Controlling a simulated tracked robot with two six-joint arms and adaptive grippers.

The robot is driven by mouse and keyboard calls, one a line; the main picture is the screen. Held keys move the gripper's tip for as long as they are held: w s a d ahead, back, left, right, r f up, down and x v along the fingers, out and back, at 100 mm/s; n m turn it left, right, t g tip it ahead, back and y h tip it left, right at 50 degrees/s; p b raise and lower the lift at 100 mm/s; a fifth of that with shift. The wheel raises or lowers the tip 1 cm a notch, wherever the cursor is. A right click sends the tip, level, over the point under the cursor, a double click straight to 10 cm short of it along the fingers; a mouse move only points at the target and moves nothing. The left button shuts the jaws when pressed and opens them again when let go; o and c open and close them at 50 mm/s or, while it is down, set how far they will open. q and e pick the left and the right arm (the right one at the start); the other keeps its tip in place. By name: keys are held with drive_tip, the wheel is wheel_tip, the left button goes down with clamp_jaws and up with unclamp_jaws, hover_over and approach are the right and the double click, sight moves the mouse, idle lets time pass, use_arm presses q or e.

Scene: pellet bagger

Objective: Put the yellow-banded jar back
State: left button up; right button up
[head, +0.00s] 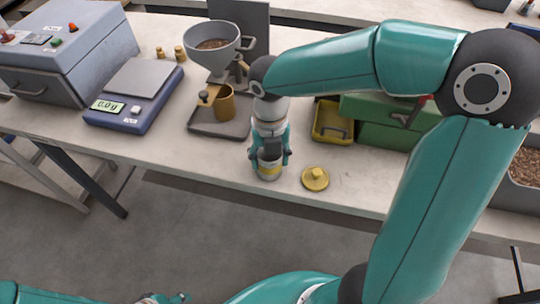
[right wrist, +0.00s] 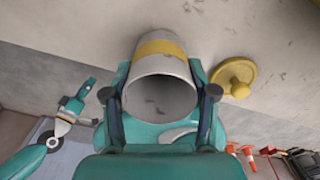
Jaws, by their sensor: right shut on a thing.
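The yellow-banded jar (head: 268,172) is pale grey with a yellow band and shows near the front of the table, left of a yellow knobbed lid (head: 315,179). My right gripper (head: 270,158) is shut on the jar from above. In the right wrist view the jar (right wrist: 160,88) sits between the two fingers, its open mouth facing the camera and its inside grey. The lid (right wrist: 237,76) lies beside it, apart. I cannot tell whether the jar's base touches the table. My left gripper (head: 165,299) is barely in view at the bottom edge.
A funnel (head: 213,45) of pellets stands over a tray (head: 205,128) with a brown cup (head: 224,103). A blue scale (head: 135,95) reads 0.0 g at left. A yellow bin (head: 331,121) and green box (head: 385,138) stand behind right. The table's front edge is close.

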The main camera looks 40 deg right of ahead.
drive_tip(key=shift+f, duration=0.1)
drive_tip(key=o, duration=1.4)
wheel_tip(320, 180, up, 12)
drive_tip(key=p, duration=0.1)
drive_tip(key=shift+r, duration=0.2)
